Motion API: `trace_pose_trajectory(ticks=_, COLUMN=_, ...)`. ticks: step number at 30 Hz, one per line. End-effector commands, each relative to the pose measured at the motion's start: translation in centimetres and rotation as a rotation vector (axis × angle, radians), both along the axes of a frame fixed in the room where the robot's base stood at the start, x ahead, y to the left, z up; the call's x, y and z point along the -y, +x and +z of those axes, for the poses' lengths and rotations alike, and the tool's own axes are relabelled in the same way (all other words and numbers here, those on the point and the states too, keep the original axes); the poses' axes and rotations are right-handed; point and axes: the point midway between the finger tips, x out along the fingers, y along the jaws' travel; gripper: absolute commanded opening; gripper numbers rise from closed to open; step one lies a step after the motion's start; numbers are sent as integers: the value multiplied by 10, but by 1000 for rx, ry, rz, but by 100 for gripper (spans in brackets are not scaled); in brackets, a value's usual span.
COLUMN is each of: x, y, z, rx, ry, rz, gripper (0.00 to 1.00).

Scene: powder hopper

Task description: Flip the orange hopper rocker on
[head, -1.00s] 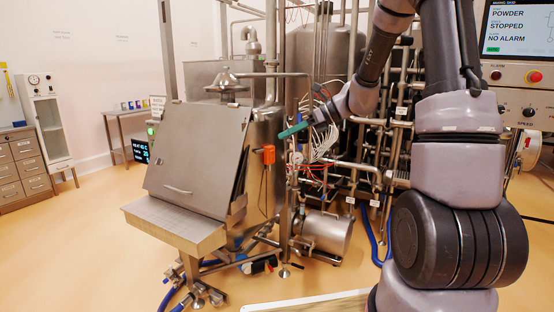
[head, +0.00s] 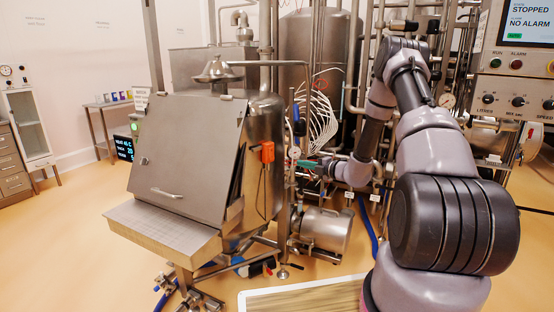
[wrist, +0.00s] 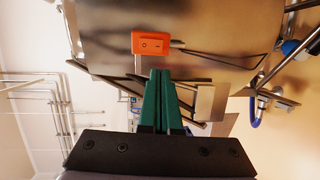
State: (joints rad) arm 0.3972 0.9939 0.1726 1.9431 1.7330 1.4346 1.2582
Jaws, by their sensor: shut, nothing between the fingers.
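The orange hopper rocker (head: 267,152) is a small switch box on the right side of the steel hopper (head: 187,140). In the wrist view the orange rocker (wrist: 150,43) shows its marked face, just beyond and slightly left of the fingertips. My gripper (head: 306,163) is to the right of the rocker in the head view, pointing left towards it. In the wrist view my gripper's green fingers (wrist: 161,75) are together and empty. They appear apart from the rocker. Which way the rocker is tipped is too small to tell.
A cable hangs below the rocker. Steel pipes (head: 290,190) stand close to my gripper, with a pump motor (head: 325,230) below. A steel tray ledge (head: 165,232) juts from the hopper's front. A control panel (head: 515,100) is at the right. Open floor lies at the left.

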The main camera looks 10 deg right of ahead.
Motion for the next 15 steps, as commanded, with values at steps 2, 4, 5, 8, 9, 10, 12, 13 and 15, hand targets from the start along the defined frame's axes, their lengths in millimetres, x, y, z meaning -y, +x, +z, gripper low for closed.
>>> trace_pose_trajectory(ticks=2, x=1, y=0, z=0, rx=-2, ry=2, rz=-2, gripper=0)
trace_pose_trajectory(ticks=4, x=0, y=0, z=0, rx=-1, ry=1, rz=-2, gripper=0)
trace_pose_trajectory(ticks=5, x=0, y=0, z=0, rx=-1, ry=1, rz=-1, gripper=0)
trace_pose_trajectory(ticks=8, x=0, y=0, z=0, rx=0, ry=0, rz=-1, gripper=0)
trace_pose_trajectory(ticks=9, x=0, y=1, z=0, rx=0, ry=0, rz=0, gripper=0)
trace_pose_trajectory(ticks=10, x=-1, y=1, z=0, rx=0, ry=0, rz=0, gripper=0)
trace_pose_trajectory(ticks=12, x=-4, y=4, z=-1, rx=1, ry=1, rz=0, gripper=0)
trace_pose_trajectory(ticks=13, x=-5, y=7, z=-1, rx=1, ry=0, rz=0, gripper=0)
trace_pose_trajectory(ticks=15, x=-11, y=14, z=-2, rx=2, ry=-1, rz=2, gripper=0)
